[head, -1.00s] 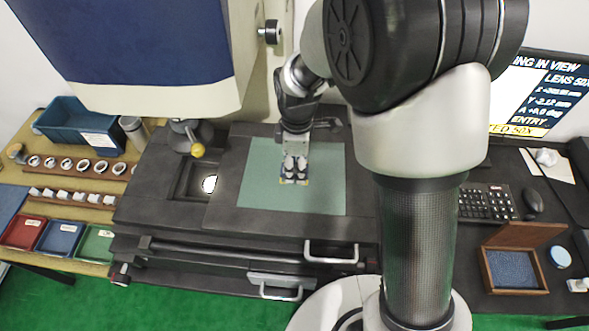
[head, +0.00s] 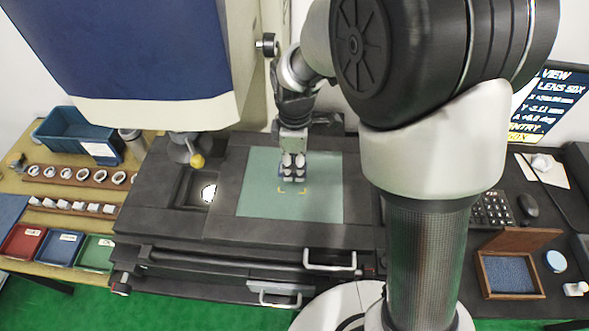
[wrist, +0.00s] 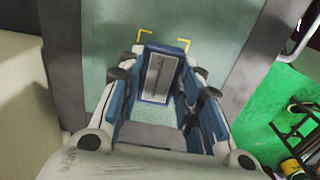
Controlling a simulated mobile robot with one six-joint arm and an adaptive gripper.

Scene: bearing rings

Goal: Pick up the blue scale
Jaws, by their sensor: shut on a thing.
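The blue scale (wrist: 160,74) is a small blue block with a pale metal plate on its face. In the wrist view it sits between the fingertips of my gripper (wrist: 158,92), which is shut on it. In the head view my gripper (head: 292,168) points down over the green mat, and the fingers hide most of the scale. The yellow corner marks (head: 293,191) on the mat show in front of the gripper, clear of it. I cannot tell exactly how high the scale is above the mat.
The green mat (head: 261,200) lies on the dark machine stage. The yellow-tipped lens part (head: 197,160) hangs to the left. Racks of rings (head: 82,174) and colored trays (head: 62,248) are far left. An open wooden box (head: 510,275) stands right, beyond my arm.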

